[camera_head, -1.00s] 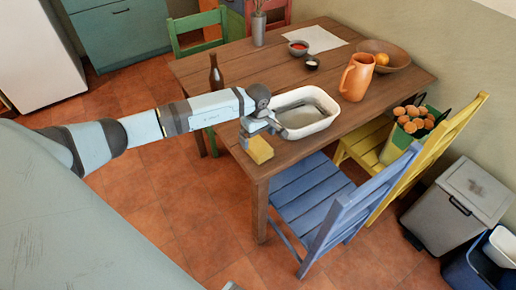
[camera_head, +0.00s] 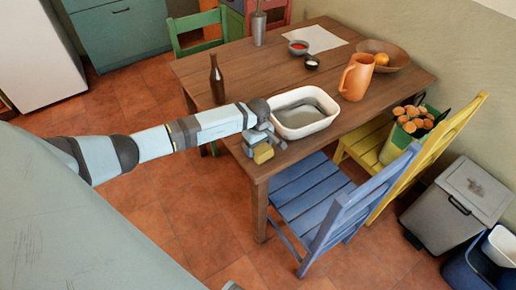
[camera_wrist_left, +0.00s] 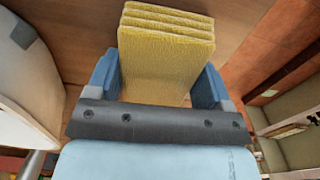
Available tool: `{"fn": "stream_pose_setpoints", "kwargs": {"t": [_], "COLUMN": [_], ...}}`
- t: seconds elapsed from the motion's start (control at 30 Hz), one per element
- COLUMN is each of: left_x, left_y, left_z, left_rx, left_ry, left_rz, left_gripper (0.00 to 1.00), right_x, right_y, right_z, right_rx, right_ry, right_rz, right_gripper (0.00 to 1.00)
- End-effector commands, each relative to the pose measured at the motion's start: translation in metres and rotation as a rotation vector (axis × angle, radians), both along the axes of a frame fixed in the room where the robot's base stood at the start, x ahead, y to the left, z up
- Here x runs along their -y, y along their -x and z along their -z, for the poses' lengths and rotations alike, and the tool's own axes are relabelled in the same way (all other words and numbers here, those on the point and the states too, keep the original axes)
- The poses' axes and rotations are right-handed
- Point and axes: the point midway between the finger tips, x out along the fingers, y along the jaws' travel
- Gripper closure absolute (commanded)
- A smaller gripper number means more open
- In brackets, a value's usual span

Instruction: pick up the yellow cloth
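The yellow cloth (camera_head: 263,154) is a folded block at the near left corner of the wooden table, close to the edge. My left gripper (camera_head: 262,141) is over it and hides part of it in the head view. In the left wrist view the layered cloth (camera_wrist_left: 165,45) stands between the two blue fingers of my left gripper (camera_wrist_left: 157,80). The fingers are wide apart, one along each side, with little or no gap to it; I cannot tell whether they touch. My right gripper is not in view.
A white tub (camera_head: 328,121) stands just right of the gripper on the table (camera_head: 245,70). A brown bottle (camera_head: 217,80) is behind the arm. An orange jug (camera_head: 356,78) and a bowl (camera_head: 398,60) stand farther back. A blue chair (camera_head: 320,195) is against the near side.

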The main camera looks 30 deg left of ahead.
Motion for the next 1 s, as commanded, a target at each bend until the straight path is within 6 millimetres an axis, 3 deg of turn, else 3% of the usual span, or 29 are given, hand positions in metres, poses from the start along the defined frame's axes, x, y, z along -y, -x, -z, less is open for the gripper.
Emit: {"fn": "stream_pose_setpoints", "kwargs": {"t": [0.27, 0.47, 0.63, 1.0], "left_x": [0.000, -0.001, -0.001, 0.000], "left_y": [0.000, -0.001, -0.002, -0.001], "left_z": [-0.001, -0.014, -0.048, -0.153], "left_rx": [0.000, 0.003, 0.006, 0.005], "left_ry": [0.000, -0.001, -0.002, -0.002], "left_rz": [0.000, 0.000, 0.001, 0.002], "left_gripper": [0.49, 0.49, 0.49, 0.49], "right_x": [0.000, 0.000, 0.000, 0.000], "right_y": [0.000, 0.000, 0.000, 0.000], "right_z": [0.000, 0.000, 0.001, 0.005], "right_rx": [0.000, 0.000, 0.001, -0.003], "right_ry": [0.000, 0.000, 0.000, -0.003], "right_rz": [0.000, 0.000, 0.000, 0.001], "right_gripper": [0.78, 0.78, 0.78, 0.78]}}
